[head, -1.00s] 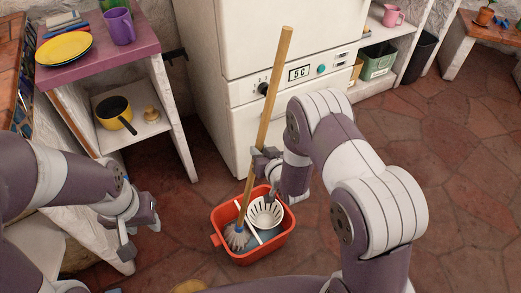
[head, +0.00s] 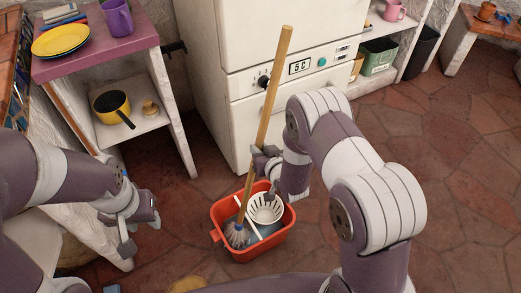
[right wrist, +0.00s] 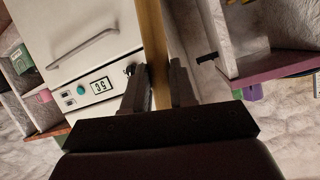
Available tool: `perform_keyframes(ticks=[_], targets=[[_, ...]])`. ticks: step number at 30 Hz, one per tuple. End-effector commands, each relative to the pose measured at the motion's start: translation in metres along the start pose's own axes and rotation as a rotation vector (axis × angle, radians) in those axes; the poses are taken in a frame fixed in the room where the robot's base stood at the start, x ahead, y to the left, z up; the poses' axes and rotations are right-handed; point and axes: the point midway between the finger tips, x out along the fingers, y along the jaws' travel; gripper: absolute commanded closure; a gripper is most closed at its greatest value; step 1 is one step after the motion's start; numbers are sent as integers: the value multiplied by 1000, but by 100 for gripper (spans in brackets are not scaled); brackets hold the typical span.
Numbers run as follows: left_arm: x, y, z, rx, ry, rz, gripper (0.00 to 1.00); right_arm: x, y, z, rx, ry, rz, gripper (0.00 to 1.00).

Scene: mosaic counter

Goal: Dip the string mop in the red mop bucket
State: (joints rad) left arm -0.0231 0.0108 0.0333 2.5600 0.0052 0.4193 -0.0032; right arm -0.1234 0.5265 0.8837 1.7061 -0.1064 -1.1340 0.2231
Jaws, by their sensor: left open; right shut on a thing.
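The string mop (head: 269,110) has a long wooden handle that leans slightly to the right at its top. Its grey string head (head: 237,235) is inside the red mop bucket (head: 262,250), in the left part, beside the white wringer basket (head: 265,208). The bucket stands on the floor. My right gripper (head: 266,160) is shut on the mop handle above the bucket. In the right wrist view the handle (right wrist: 152,50) runs between the two fingers (right wrist: 160,88). My left gripper (head: 140,232) is open and empty, left of the bucket.
A white fridge (head: 240,60) stands behind the mop. A shelf unit with a purple top (head: 100,50) holds a yellow plate (head: 61,39) and a purple mug (head: 117,17), with a yellow pan (head: 112,106) below. The tiled floor (head: 460,200) to the right is clear.

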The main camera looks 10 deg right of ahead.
Motion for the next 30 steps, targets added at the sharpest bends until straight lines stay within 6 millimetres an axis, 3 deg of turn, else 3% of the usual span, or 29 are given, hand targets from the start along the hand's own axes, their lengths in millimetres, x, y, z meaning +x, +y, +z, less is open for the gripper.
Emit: perform_keyframes(ticks=[6, 30], targets=[[-5, 0, -1, 0, 0, 0, 57, -2, -1, -7, 1, 5, -1, 100], [-109, 0, -13, 0, 0, 0, 57, -51, -26, -117, 1, 6, -1, 100]])
